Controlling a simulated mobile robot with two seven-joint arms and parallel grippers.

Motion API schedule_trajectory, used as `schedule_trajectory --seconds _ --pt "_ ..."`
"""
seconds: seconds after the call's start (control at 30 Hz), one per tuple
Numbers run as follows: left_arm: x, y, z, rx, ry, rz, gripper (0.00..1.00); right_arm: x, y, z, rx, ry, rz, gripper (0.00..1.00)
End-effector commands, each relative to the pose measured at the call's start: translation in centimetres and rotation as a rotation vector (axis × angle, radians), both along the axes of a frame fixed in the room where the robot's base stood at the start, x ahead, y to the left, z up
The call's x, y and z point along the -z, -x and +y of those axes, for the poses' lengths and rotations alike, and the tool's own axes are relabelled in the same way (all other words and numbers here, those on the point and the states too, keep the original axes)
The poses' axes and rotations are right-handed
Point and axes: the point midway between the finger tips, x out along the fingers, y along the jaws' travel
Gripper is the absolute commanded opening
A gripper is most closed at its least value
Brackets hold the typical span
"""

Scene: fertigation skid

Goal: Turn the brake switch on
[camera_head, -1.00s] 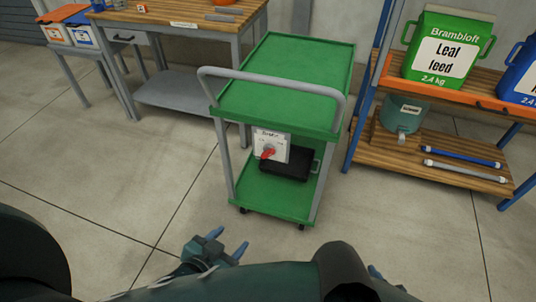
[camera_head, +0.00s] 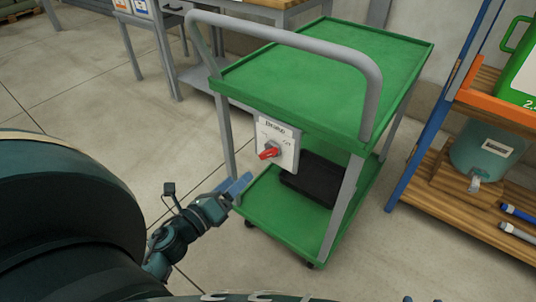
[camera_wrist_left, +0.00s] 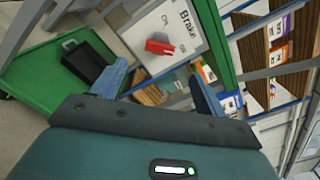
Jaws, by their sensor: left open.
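The brake switch is a red knob (camera_head: 268,153) on a white plate (camera_head: 290,155) labelled "Brake", fixed below the top shelf at the handle end of the green cart (camera_head: 320,75). In the head view the knob's red handle points to the lower left. The left wrist view shows the red knob (camera_wrist_left: 160,47) beyond the fingers, on the plate (camera_wrist_left: 190,18) with "On" and "Off" marks. My left gripper (camera_head: 240,186) is open and empty, below and left of the knob, apart from it. In the wrist view its blue fingers (camera_wrist_left: 157,75) are spread.
A black case (camera_head: 312,180) lies on the cart's lower shelf. The cart's grey push handle (camera_head: 300,40) arches above the switch. A shelving rack (camera_head: 425,125) with a teal tank (camera_head: 485,150) stands at right. A workbench stands behind at left.

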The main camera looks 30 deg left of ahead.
Motion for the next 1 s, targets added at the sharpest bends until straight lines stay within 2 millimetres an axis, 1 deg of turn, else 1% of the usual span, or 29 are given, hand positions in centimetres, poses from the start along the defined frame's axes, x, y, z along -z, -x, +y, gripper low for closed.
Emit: schedule_trajectory --seconds 0.03,0.3,0.4,0.5,0.6,0.7,1.0 --pt "-0.3 -1.0 -0.1 0.003 -0.002 -0.004 0.73 -0.3 0.0 -0.1 0.002 -0.002 0.001 0.36" --pt "-0.4 -6.8 -0.5 0.001 0.001 -0.004 0.73 -0.9 0.1 -0.3 0.014 -0.016 -0.002 0.36" --pt "-0.3 -8.6 -0.7 0.001 0.003 -0.003 0.73 -1.0 0.1 -0.4 0.016 -0.02 -0.002 0.36" --pt "-0.2 -10.0 -0.8 0.0 0.004 -0.003 0.73 -1.1 0.2 -0.4 0.019 -0.021 -0.003 0.36" --pt "-0.2 -10.9 -0.9 -0.001 0.005 -0.002 0.73 -1.1 0.2 -0.4 0.02 -0.023 -0.002 0.36" --pt "-0.1 -11.4 -0.9 -0.001 0.005 -0.001 0.73 -1.1 0.2 -0.4 0.02 -0.024 -0.003 0.36" --pt "-0.1 -11.5 -0.9 -0.001 0.005 0.0 0.73 -1.1 0.2 -0.4 0.021 -0.024 -0.003 0.36"
